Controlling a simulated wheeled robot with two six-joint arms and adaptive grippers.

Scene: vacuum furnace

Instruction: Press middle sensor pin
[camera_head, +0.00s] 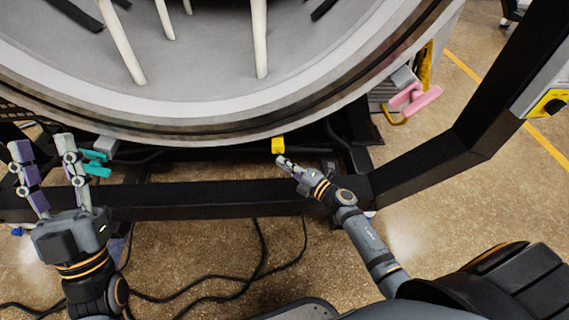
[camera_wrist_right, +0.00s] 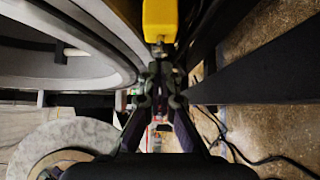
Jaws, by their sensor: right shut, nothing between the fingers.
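The middle sensor is a small yellow block (camera_head: 278,145) under the front rim of the furnace in the head view. In the right wrist view the yellow block (camera_wrist_right: 160,20) is at the top centre, with a small metal pin (camera_wrist_right: 158,50) at its lower end. My right gripper (camera_head: 281,161) is shut and empty just below the block. In the right wrist view its fingertips (camera_wrist_right: 159,70) are close below the pin; I cannot tell whether they touch it. My left gripper (camera_head: 42,146) is open and empty at the left, away from the sensor.
The round furnace rim (camera_head: 180,135) fills the top. A black frame beam (camera_head: 215,200) crosses beneath it, and a black post (camera_head: 500,100) rises at the right. Pink (camera_head: 418,97) and teal (camera_head: 97,163) clamp handles stick out. Cables (camera_head: 262,255) lie on the floor.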

